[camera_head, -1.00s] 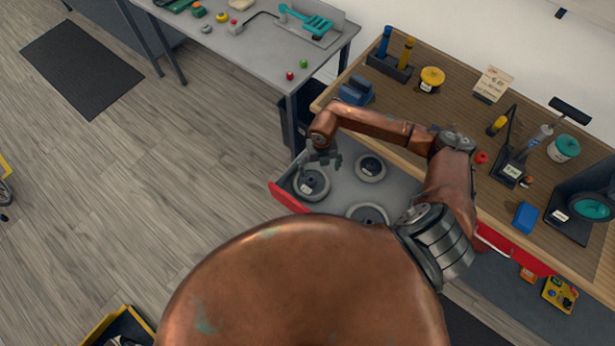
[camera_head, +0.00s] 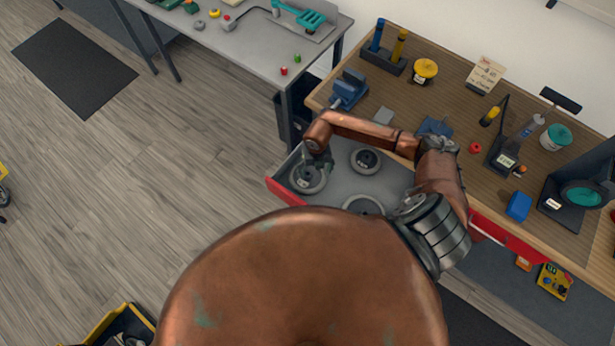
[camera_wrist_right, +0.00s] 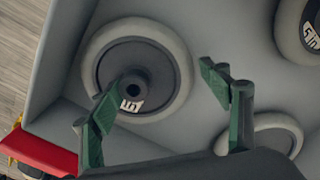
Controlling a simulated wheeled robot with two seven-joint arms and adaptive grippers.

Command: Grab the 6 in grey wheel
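A grey wheel (camera_head: 299,186) with a dark hub lies flat in the near left corner of the open drawer. It fills the upper left of the right wrist view (camera_wrist_right: 178,62); its white label is partly hidden and I cannot read it fully. My right gripper (camera_head: 316,165) is over this wheel. In the wrist view its green fingers (camera_wrist_right: 158,88) are spread wide, with nothing held. A second grey wheel (camera_head: 366,161) lies further back; a label reading "5 in" shows on the wheel at the wrist view's upper right (camera_wrist_right: 291,35). A third wheel (camera_head: 362,203) is partly hidden by my arm. My left gripper is not visible.
The grey drawer (camera_head: 338,187) with a red front (camera_head: 284,191) projects from under the wooden workbench (camera_head: 440,107). Its walls stand close to the corner wheel. A grey table (camera_head: 262,50) is at the back left. The floor at left is open.

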